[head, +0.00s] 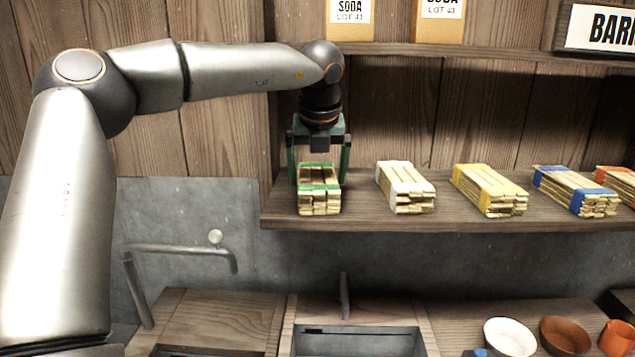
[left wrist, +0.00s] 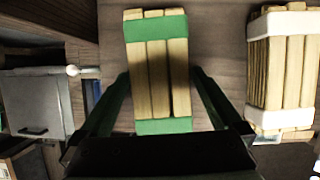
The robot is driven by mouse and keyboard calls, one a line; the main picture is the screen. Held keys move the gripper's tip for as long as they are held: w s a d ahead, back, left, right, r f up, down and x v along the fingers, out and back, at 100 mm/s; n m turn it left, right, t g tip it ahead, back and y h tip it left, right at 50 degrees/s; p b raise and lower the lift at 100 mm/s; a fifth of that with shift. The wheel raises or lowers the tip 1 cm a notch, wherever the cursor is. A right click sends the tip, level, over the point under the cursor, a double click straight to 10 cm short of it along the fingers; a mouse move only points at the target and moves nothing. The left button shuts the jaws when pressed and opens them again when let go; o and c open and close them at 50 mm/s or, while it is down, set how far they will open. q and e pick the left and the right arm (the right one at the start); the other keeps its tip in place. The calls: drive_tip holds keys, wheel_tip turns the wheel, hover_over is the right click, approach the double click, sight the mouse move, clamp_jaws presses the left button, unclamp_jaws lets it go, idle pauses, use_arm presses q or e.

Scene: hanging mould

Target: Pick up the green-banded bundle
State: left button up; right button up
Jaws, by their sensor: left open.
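The green-banded bundle (head: 319,190) is a stack of pale wooden sticks with two green bands. It lies at the left end of the wooden shelf (head: 400,218). My left gripper (head: 319,178) is open above it, with one finger on each side of the bundle. In the left wrist view the bundle (left wrist: 157,75) lies between the two fingers of my left gripper (left wrist: 160,85), with a gap visible on each side. Whether the fingers reach down beside the bundle is unclear. My right gripper is not in view.
A white-banded bundle (head: 405,187) lies to the right, then a yellow-banded one (head: 489,190), a blue-banded one (head: 575,190) and an orange-banded one (head: 617,182). An upper shelf (head: 480,52) holds soda boxes (head: 350,20). Below are a tap (head: 185,249), a basin (head: 360,340) and bowls (head: 510,338).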

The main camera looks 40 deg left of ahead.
use_arm(q)
drive_tip(key=shift+w+a+f, duration=0.15)
drive_tip(key=shift+f, duration=0.4)
drive_tip(key=c, duration=1.2)
drive_tip(key=shift+r, duration=0.15)
drive_tip(key=shift+c, duration=0.2)
